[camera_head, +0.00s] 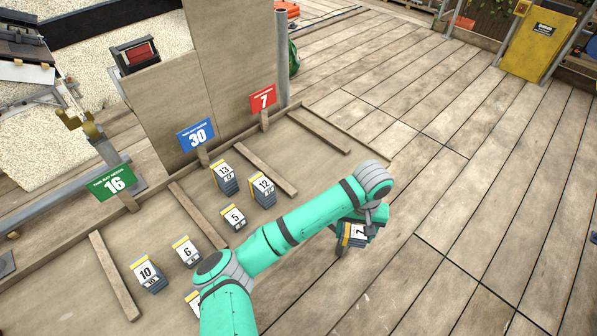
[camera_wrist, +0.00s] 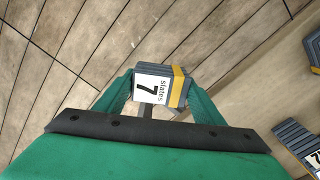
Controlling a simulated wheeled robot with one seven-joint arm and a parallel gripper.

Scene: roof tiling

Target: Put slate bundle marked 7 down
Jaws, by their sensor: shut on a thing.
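The slate bundle marked 7 (camera_head: 355,235) is a stack of dark grey slates with a white label and a yellow band. My gripper (camera_head: 358,222) is shut on it and holds it at the right edge of the board area, near the bare planks. In the wrist view the bundle (camera_wrist: 160,86) sits between my green fingers (camera_wrist: 158,95), its label reading "slates 7". In the head view my arm hides part of the ground beside it. I cannot tell its exact height above the floor.
Bundles marked 13 (camera_head: 226,178), 12 (camera_head: 263,189), 5 (camera_head: 233,218), 6 (camera_head: 187,251) and 10 (camera_head: 148,275) stand on the board between wooden strips. Signs read 16 (camera_head: 111,182), 30 (camera_head: 197,136) and 7 (camera_head: 263,99). The bay below the red sign shows free room. Planks at right are clear.

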